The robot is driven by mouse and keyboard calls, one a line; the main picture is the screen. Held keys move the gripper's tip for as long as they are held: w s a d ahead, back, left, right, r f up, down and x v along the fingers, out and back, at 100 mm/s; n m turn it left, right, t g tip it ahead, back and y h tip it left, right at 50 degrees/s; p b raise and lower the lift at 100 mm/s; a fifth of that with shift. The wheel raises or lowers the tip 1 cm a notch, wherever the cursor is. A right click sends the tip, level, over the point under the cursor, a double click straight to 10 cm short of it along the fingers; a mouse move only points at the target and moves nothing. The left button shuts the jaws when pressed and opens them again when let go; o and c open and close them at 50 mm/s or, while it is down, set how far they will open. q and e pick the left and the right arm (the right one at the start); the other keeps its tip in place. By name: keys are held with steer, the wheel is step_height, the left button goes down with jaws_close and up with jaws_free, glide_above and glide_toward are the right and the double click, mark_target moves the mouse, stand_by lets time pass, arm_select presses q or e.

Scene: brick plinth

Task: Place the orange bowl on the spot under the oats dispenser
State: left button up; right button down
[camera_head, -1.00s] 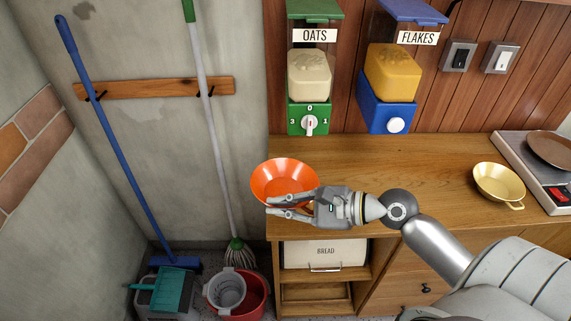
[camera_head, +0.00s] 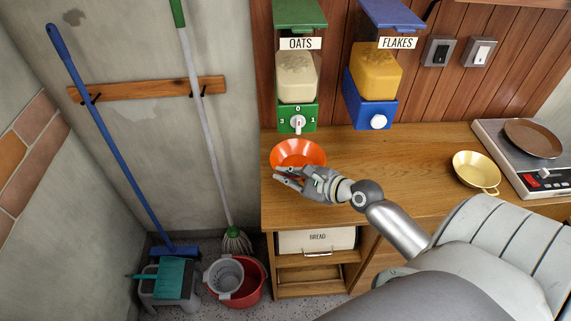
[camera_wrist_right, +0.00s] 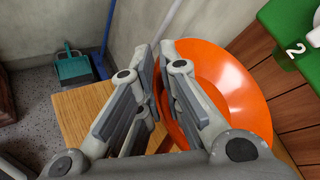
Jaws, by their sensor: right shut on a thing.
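The orange bowl (camera_head: 298,152) is upright at the left end of the wooden counter, below and close to the green oats dispenser (camera_head: 298,85). My right gripper (camera_head: 284,176) is shut on the bowl's near rim. In the right wrist view the bowl (camera_wrist_right: 225,80) fills the right half, with one finger of my gripper (camera_wrist_right: 165,70) against its inside and the other outside. The fingers hide part of the rim. I cannot tell whether the bowl's base touches the counter. My left gripper does not show.
The wooden counter (camera_head: 400,170) is clear right of the bowl. A blue flakes dispenser (camera_head: 372,80) hangs beside the oats. A bread bin (camera_head: 316,240) sits below. A broom and a mop lean at the left.

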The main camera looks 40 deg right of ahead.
mark_target(281, 155)
steer(key=w+d, duration=0.1)
steer(key=w, duration=0.1)
steer(key=w+d, duration=0.3)
steer(key=w, duration=0.2)
steer(key=shift+d+r, duration=0.1)
steer(key=shift+d, duration=0.05)
steer(key=shift+w+d+f, duration=0.1)
steer(key=shift+w+f, duration=0.1)
steer(key=shift+f, duration=0.4)
steer(key=shift+w+d+f, duration=0.1)
steer(key=shift+w+f, duration=0.05)
steer(key=shift+f, duration=0.45)
step_height(281, 155, down, 4)
steer(key=shift+f+b, duration=0.15)
steer(key=shift+b, duration=0.6)
steer(key=shift+w+f, duration=0.15)
steer(key=shift+f, duration=0.1)
steer(key=c, duration=1.6)
jaws_free()
steer(key=shift+f, duration=0.1)
